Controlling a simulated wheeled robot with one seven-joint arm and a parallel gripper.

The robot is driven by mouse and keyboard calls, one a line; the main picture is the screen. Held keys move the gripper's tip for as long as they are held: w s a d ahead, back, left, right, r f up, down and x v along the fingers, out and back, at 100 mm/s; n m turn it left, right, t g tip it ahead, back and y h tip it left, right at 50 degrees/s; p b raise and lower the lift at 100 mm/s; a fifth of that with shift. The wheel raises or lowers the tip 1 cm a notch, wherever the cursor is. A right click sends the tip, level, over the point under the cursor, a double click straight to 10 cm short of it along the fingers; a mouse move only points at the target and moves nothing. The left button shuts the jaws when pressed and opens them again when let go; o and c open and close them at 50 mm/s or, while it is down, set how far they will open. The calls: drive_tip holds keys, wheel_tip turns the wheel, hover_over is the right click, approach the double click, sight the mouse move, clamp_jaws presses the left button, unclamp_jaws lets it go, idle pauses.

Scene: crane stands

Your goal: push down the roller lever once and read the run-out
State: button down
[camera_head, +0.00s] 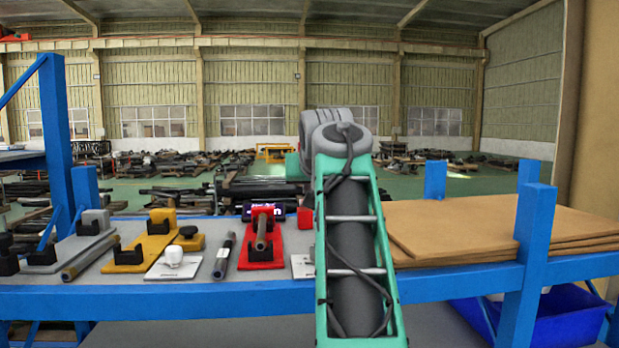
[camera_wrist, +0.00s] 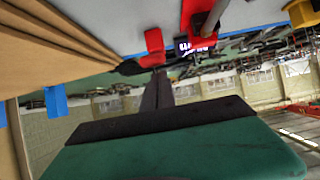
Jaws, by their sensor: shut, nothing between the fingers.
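A red stand (camera_head: 261,252) on the bench holds a grey rod (camera_head: 261,232); the stand also shows at the top of the wrist view (camera_wrist: 200,8). Behind it is a dark display (camera_head: 262,209) with glowing purple-white characters, too small and cut off to read; it also shows in the wrist view (camera_wrist: 195,46). A red block (camera_head: 305,217) is beside it, partly behind my arm. In the wrist view the block (camera_wrist: 154,42) has a black piece (camera_wrist: 136,67) at its end, perhaps the lever. My gripper (camera_wrist: 160,76) is shut and empty, its tips appearing near this piece; contact cannot be told.
Brown boards (camera_head: 455,228) and blue posts (camera_head: 528,250) flank the right.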

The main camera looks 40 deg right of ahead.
drive_tip(key=shift+w+d+f, duration=0.1)
drive_tip(key=shift+f, duration=0.25)
